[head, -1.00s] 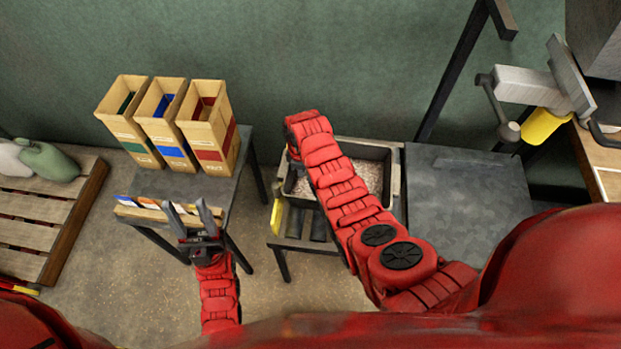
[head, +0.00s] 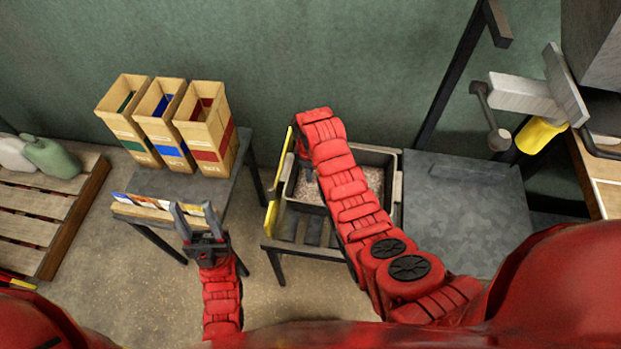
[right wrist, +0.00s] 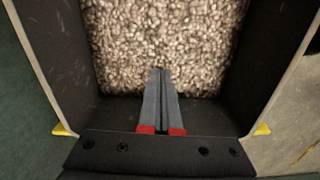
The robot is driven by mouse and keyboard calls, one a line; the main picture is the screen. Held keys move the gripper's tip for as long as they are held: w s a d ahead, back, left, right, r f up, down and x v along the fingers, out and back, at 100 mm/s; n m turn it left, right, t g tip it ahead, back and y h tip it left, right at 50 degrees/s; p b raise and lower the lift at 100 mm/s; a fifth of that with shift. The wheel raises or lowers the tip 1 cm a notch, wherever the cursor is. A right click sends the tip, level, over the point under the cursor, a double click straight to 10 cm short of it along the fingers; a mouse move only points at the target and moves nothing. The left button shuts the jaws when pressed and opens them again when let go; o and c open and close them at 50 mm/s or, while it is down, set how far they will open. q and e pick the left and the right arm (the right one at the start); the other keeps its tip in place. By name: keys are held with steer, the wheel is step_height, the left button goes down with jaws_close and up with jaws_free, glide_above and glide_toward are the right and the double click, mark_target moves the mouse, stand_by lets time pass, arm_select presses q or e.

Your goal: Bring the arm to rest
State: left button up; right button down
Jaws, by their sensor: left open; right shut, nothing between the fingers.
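My right arm (head: 345,185) reaches over a dark bin (head: 396,190) of pale grain (head: 372,182) on a low stand. Its gripper points down and is mostly hidden in the head view. In the right wrist view, my right gripper (right wrist: 161,72) is shut with its fingers together and nothing between them. The fingers show over the grain (right wrist: 165,40), between the dark bin walls; I cannot tell whether the tips touch it. My left gripper (head: 195,210) is open and empty, fingers up, in front of the small table at the left.
Three open boxes with green, blue and red labels (head: 205,130) stand on the small table (head: 165,185), with cards in a holder (head: 150,208) at its front. A yellow strip (head: 280,180) runs along the bin's left. A grey table (head: 465,215) is at the right, a pallet (head: 40,205) far left.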

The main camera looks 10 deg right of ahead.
step_height(320, 180, up, 7)
steer(key=p, duration=0.1)
steer(key=shift+d+f, duration=0.2)
steer(key=shift+d, duration=0.05)
